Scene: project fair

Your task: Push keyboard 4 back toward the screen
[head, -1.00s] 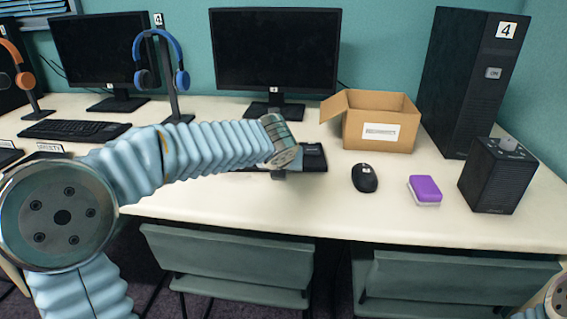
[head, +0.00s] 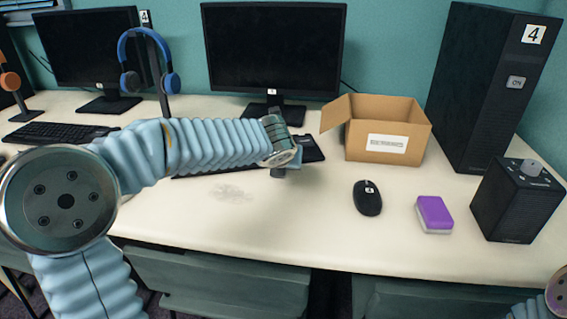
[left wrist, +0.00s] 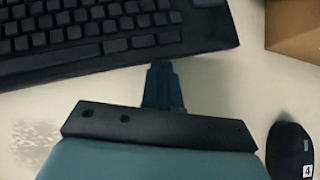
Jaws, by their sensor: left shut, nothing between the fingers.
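Keyboard 4 (head: 312,148) is black and lies on the desk in front of the middle monitor (head: 273,50). My left arm hides much of it in the head view. In the left wrist view the keyboard (left wrist: 100,30) fills the upper left, its front edge facing me. My left gripper (left wrist: 160,66) is shut and empty, its fingertips at that front edge, right of the keyboard's middle; they appear to touch it. In the head view my left gripper (head: 279,172) is mostly hidden below the wrist. My right gripper is out of view.
An open cardboard box (head: 388,130) stands close to the keyboard's right. The mouse (head: 367,198), a purple-and-white block (head: 434,213), a black knobbed box (head: 517,200) and tower 4 (head: 487,85) are further right. A grey smudge (head: 230,193) marks the bare desk in front of the keyboard.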

